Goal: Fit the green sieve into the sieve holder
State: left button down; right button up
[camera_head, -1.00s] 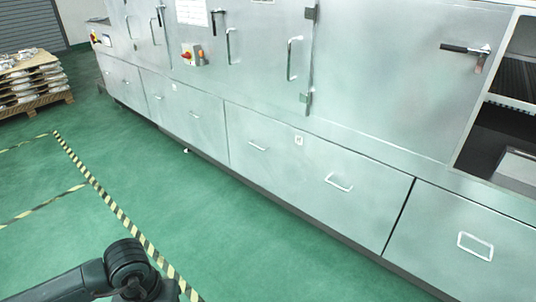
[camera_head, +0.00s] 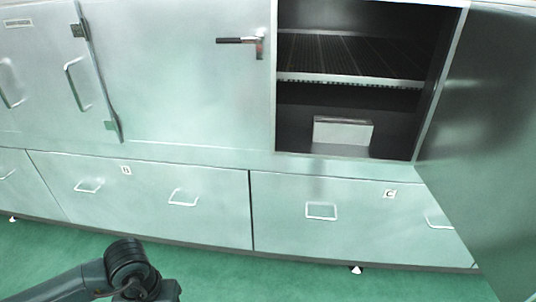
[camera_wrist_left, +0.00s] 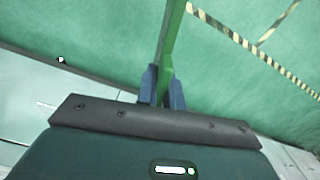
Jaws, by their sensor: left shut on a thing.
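The green sieve (camera_wrist_left: 173,30) shows in the left wrist view as a narrow green bar running up from the fingers out of the top of the picture. My left gripper (camera_wrist_left: 162,84) is shut on it, with a blue finger on each side. The rest of the sieve is outside the picture. In the head view only my dark left arm shows at the bottom left, without its gripper or the sieve. I cannot identify the sieve holder in either view. My right gripper is not in view.
A long metal cabinet (camera_head: 180,95) fills the head view. Its open compartment holds a dark ribbed shelf (camera_head: 350,58) and a pale box (camera_head: 342,131). The open door (camera_head: 480,110) juts out at the right. Green floor (camera_head: 240,280) in front is clear.

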aim_at(344, 130)
jog(key=i+l+z, duration=0.4)
jog(key=i+l, duration=0.3)
jog(key=i, duration=0.1)
